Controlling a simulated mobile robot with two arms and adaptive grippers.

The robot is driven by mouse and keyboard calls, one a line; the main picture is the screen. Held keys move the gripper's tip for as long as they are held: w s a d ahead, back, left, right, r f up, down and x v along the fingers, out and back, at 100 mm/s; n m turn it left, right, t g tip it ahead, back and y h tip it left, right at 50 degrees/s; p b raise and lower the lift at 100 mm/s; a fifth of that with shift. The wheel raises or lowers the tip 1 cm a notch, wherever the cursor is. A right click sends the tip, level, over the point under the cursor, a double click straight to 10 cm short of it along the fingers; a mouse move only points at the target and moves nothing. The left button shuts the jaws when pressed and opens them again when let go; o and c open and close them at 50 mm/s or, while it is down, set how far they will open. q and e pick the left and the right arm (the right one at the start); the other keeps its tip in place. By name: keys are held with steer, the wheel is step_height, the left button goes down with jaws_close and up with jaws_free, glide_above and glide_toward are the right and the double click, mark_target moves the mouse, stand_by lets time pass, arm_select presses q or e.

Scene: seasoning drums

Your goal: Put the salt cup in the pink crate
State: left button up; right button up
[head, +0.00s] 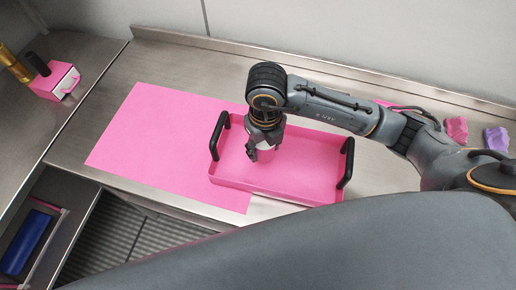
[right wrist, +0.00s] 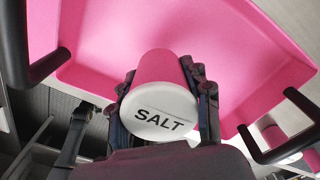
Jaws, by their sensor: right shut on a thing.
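The salt cup (right wrist: 160,108) has a pink body and a white end marked SALT, seen clearly in the right wrist view. My right gripper (head: 264,150) is shut on it, with a finger on each side. In the head view the gripper points down over the left part of the pink crate (head: 300,182), and the cup is mostly hidden by the fingers. The crate is a shallow tray with a black handle at each end. I cannot tell whether the cup touches the crate floor. My left gripper is not in view.
The crate stands on the steel counter at the right part of a flat pink mat (head: 150,125). A pink and white box (head: 54,82) and a gold object (head: 14,64) are at the far left. Pink (head: 456,130) and lilac (head: 496,139) items lie at the right.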

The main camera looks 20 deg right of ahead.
steer(key=shift+w+a+f, duration=0.2)
steer(key=shift+w+f, duration=0.2)
steer(key=shift+f, duration=0.15)
steer(key=shift+w+a+f, duration=0.2)
steer(key=shift+w+f, duration=0.2)
steer(key=shift+f, duration=0.1)
step_height(320, 180, down, 3)
steer(key=shift+w+a+p, duration=0.1)
steer(key=shift+p, duration=0.85)
steer(key=shift+f, duration=0.2)
steer(key=shift+f, duration=0.1)
steer(key=o, duration=0.8)
steer(key=shift+f, duration=0.1)
steer(key=o, duration=0.4)
